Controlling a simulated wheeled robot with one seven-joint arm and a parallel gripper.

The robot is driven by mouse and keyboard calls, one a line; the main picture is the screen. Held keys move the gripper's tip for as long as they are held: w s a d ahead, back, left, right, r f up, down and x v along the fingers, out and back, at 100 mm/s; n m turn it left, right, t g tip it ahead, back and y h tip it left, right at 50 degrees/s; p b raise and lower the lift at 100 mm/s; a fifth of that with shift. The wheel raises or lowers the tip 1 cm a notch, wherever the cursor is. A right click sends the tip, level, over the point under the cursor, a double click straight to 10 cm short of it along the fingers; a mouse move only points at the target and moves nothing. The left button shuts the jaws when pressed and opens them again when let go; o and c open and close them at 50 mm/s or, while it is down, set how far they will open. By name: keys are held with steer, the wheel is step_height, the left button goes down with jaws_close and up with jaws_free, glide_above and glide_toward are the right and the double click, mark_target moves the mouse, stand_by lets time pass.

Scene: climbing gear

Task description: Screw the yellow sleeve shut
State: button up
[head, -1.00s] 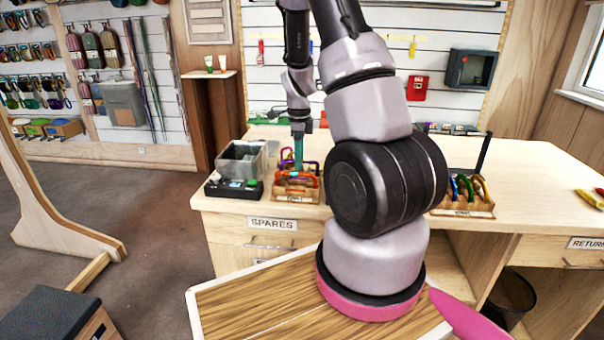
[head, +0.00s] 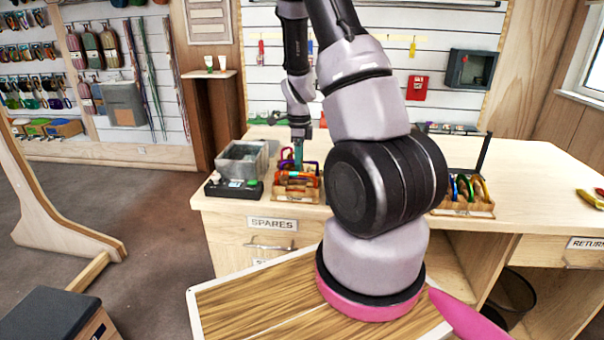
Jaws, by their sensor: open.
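My gripper (head: 299,155) points down at the left part of the bench, over a small wooden rack (head: 296,196) of carabiners. The rack holds several, among them red and orange ones (head: 294,181) and a purple one (head: 312,166) at the back. My gripper is open, its tip close above or among them; touching or apart I cannot tell. I cannot make out a yellow sleeve at this size. A second rack (head: 466,210) on the right holds several carabiners, one of them yellow (head: 484,188). My own arm hides the bench between the racks.
A grey open bin (head: 242,160) and a black device (head: 232,189) stand left of the near rack. A yellow and red item (head: 590,199) lies at the bench's right edge. The bench top (head: 545,170) is clear right of the second rack.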

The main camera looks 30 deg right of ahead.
steer(key=shift+w+d, duration=0.3)
steer(key=shift+w, duration=0.05)
steer(key=shift+r, duration=0.15)
steer(key=shift+r, duration=1.3)
steer(key=shift+s+a, duration=0.1)
steer(key=shift+s+a, duration=0.35)
steer(key=shift+s, duration=0.15)
steer(key=shift+f, duration=0.1)
steer(key=shift+f, duration=1.35)
